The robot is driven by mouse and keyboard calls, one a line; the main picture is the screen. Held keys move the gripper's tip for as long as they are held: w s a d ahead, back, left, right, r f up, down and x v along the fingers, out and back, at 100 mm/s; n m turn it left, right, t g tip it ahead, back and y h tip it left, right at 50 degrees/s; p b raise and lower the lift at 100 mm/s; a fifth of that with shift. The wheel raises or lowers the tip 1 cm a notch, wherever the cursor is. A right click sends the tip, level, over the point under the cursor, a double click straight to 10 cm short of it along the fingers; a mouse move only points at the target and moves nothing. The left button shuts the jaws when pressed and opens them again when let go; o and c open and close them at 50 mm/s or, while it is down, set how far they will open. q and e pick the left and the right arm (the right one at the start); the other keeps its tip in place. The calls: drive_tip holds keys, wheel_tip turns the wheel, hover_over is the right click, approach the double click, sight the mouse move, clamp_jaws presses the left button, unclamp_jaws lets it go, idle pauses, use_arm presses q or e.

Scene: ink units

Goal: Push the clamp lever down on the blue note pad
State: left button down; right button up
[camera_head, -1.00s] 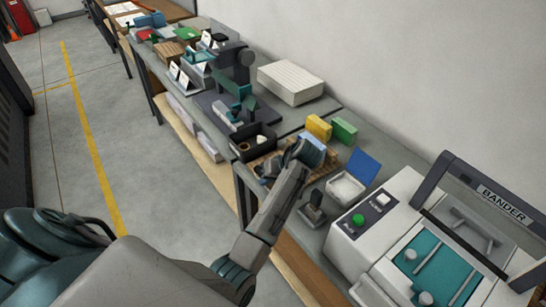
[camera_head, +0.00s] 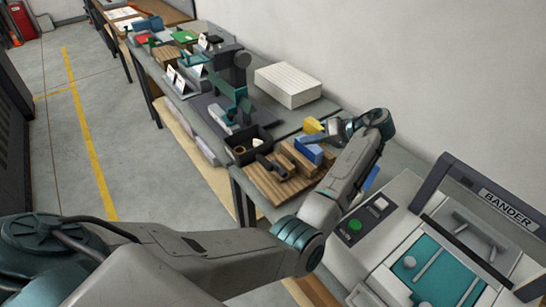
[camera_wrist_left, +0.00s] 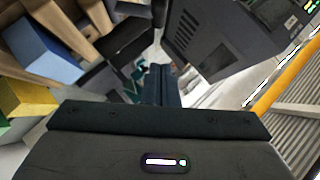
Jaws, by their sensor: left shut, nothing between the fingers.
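The blue note pad (camera_head: 309,149) stands among wooden blocks on a wooden board (camera_head: 268,186) on the bench. It also shows as a blue block at the upper left of the left wrist view (camera_wrist_left: 46,57). A dark piece (camera_head: 270,165), perhaps the clamp lever, lies on the board left of the pad; its exact angle is unclear. My left gripper (camera_head: 328,130) is shut and empty, just above and behind the pad, apart from the dark piece. Its fingers point away in the left wrist view (camera_wrist_left: 161,86). My right gripper is out of view.
A yellow block (camera_head: 312,125) stands behind the pad, close to my left gripper. A black bin (camera_head: 248,148) sits left of the board. The white bander machine (camera_head: 430,240) stands at the right. A white paper stack (camera_head: 288,84) lies near the wall.

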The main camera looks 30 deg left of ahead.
sight(271, 166)
use_arm(q)
drive_tip(key=s+d+f+b+x, duration=0.1)
drive_tip(key=b+x, duration=0.7)
drive_tip(key=x, duration=0.4)
drive_tip(key=shift+s+f+b, duration=0.3)
drive_tip(key=shift+s+f, duration=0.1)
drive_tip(key=shift+f, duration=0.1)
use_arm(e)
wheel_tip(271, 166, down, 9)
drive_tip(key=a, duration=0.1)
use_arm(q)
drive_tip(key=shift+a, duration=0.2)
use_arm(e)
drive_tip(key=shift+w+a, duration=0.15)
